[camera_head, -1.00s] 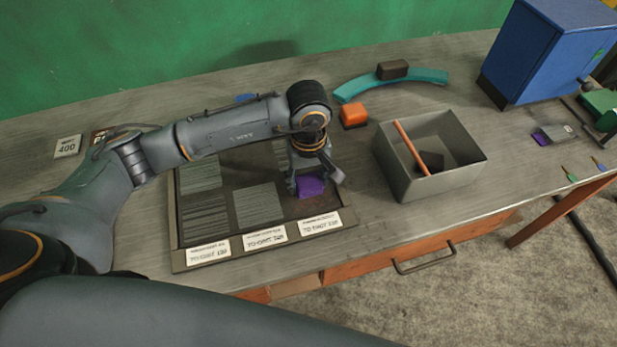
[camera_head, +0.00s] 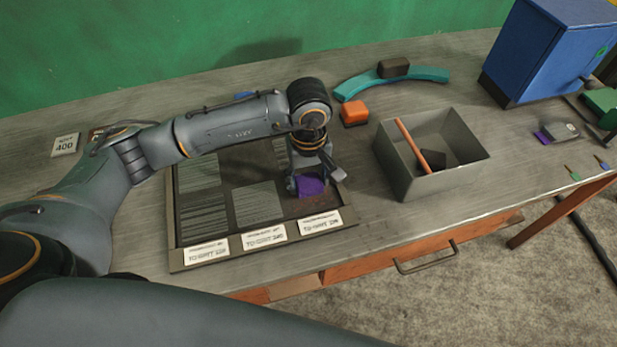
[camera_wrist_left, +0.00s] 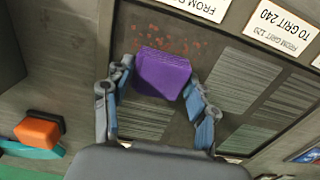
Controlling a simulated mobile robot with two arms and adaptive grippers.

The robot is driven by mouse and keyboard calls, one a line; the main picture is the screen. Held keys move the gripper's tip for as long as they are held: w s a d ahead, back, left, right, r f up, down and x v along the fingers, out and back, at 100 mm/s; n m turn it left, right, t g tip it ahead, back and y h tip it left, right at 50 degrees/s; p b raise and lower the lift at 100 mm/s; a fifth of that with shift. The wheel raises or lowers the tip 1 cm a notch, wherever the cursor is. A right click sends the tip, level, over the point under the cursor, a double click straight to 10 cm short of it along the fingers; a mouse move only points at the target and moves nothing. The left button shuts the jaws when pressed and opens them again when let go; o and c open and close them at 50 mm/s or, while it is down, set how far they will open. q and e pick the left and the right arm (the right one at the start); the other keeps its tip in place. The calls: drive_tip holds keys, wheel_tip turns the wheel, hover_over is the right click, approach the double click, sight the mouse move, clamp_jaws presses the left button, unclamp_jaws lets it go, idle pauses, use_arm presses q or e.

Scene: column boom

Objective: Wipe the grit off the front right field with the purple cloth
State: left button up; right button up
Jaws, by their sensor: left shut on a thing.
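The board (camera_head: 174,225) lies on the bench, with striped fields and white labels along its front edge. The front right field (camera_head: 322,204) shows reddish grit; in the wrist view the grit (camera_wrist_left: 172,42) lies as scattered specks mostly beyond the cloth, toward the labels. The purple cloth (camera_head: 310,187) is a folded block over this field; it also shows in the wrist view (camera_wrist_left: 163,74). My left gripper (camera_head: 314,178) is shut on the cloth, its fingers on either side of it. Whether the cloth touches the board I cannot tell. My right gripper is not in view.
A grey open box (camera_head: 405,178) with an orange-handled tool stands right of the board. Behind are an orange block (camera_head: 354,113) and a teal curved piece (camera_head: 428,74) bearing a dark block. A blue cabinet (camera_head: 535,50) stands at the back right.

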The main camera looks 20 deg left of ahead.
use_arm(q)
drive_tip(key=shift+f+b, duration=0.5)
drive_tip(key=shift+b, duration=0.05)
drive_tip(key=shift+s+a+r, duration=0.1)
drive_tip(key=shift+s+a, duration=0.45)
drive_tip(key=shift+a, duration=0.25)
drive_tip(key=shift+d, duration=0.1)
drive_tip(key=shift+w+d+f+b, duration=0.25)
drive_tip(key=shift+w+d+b, duration=0.6)
drive_tip(key=shift+d+b, duration=0.35)
drive_tip(key=shift+w+d+r, duration=0.1)
drive_tip(key=shift+w+d, duration=0.1)
drive_tip(key=shift+d, duration=0.15)
drive_tip(key=shift+a+b, duration=0.1)
drive_tip(key=shift+b, duration=0.2)
